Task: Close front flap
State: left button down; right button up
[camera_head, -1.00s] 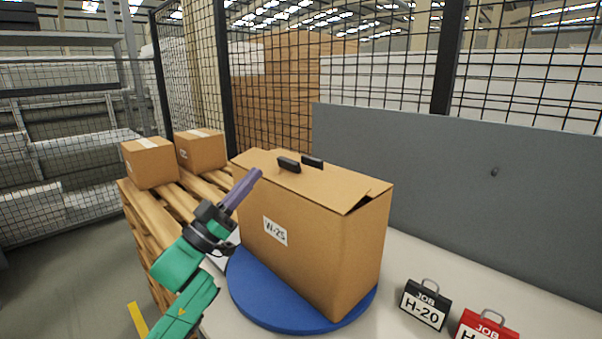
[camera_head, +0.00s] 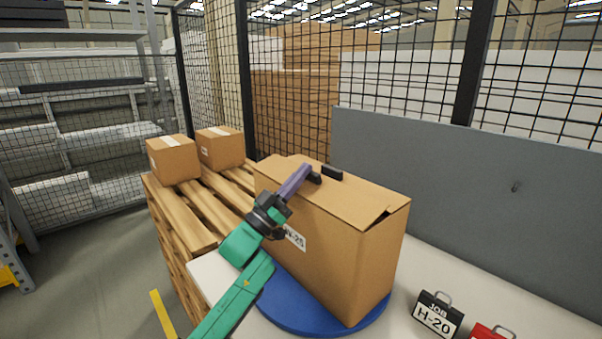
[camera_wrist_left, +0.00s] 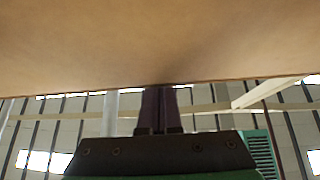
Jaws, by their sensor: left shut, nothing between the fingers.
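The cardboard box (camera_head: 349,262) with a white label stands on a blue turntable (camera_head: 291,315). Its large top flap (camera_head: 358,198) lies nearly flat across the top, with a small dark gap at the right end. My left gripper (camera_head: 303,172) has purple fingers that are shut and empty. In the left wrist view a cardboard surface (camera_wrist_left: 160,40) fills the top, just past the fingers (camera_wrist_left: 158,92). I cannot tell whether they touch. My right gripper is not in view.
A wooden pallet (camera_head: 176,220) with two smaller cartons (camera_head: 173,160) stands at the left. A grey panel (camera_head: 470,190) stands behind the box.

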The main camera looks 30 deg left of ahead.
pick_arm(q)
jog(key=shift+w+d+r+g+y+p, duration=0.15)
jog(key=shift+g+p, duration=0.25)
jog(key=shift+p, duration=0.9)
jog(key=shift+w+a+r+g+y+p, duration=0.15)
jog(key=shift+g+p, duration=0.25)
jog(key=shift+p, duration=0.85)
jog(key=shift+w+d+f+g+p, duration=0.15)
jog(key=shift+f+g+p, duration=0.15)
jog(key=shift+f, duration=0.3)
jog(key=shift+w+f, duration=0.1)
jog(key=shift+f, duration=0.2)
jog(key=b+v, duration=0.4)
jog(key=v, duration=1)
jog(key=shift+s+b, duration=0.3)
jog(key=shift+b, duration=0.1)
